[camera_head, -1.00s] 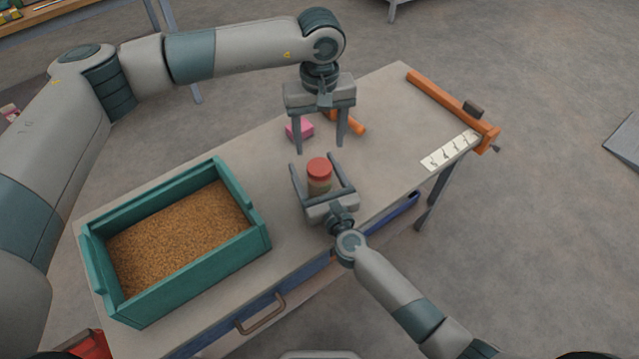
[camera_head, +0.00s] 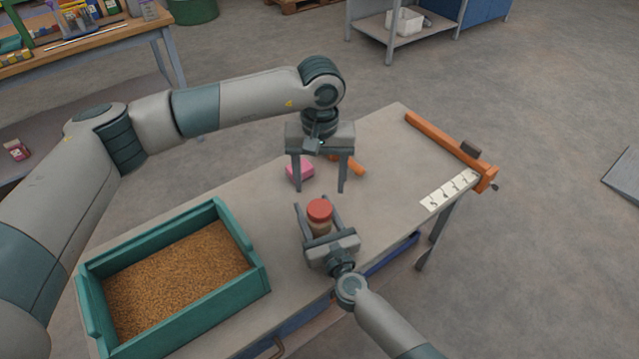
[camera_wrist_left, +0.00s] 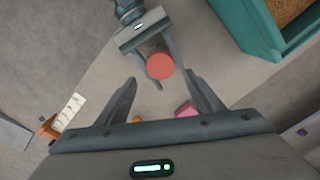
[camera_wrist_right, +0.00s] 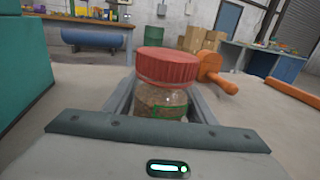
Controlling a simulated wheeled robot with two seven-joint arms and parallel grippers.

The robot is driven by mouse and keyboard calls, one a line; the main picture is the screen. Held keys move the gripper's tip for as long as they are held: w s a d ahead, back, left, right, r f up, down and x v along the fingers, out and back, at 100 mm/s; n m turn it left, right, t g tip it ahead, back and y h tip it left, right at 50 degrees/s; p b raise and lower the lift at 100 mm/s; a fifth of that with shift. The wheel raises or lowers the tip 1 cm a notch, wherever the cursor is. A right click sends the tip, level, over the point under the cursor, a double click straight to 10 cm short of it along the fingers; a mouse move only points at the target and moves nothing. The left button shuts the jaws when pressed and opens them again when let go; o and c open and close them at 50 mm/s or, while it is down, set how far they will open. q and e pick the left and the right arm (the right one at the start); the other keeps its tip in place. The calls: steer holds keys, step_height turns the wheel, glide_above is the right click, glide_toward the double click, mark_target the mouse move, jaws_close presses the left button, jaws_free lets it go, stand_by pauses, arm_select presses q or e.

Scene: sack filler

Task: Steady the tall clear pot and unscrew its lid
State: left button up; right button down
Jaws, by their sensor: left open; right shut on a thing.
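The tall clear pot (camera_head: 320,228) stands upright on the table with its ridged red lid (camera_head: 320,210) on. My right gripper (camera_head: 316,222) is shut on the pot's body from the near side; in the right wrist view the pot (camera_wrist_right: 160,102) sits between the fingers, grainy contents showing through its wall. My left gripper (camera_head: 319,188) points down, open and empty, above and behind the pot. In the left wrist view the red lid (camera_wrist_left: 160,66) lies beyond the gap between the left fingertips (camera_wrist_left: 166,88), apart from them.
A teal crate (camera_head: 262,278) of brown grain stands on the left of the table. A pink block (camera_head: 300,171) and an orange handled thing (camera_head: 355,166) lie behind the pot. An orange bar (camera_head: 440,138) and a numbered strip (camera_head: 449,191) are at the right end.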

mark_target(320, 208)
arm_select(q)
steer(key=shift+m, duration=0.8)
steer(key=shift+f, duration=0.1)
steer(key=shift+f, duration=3.9)
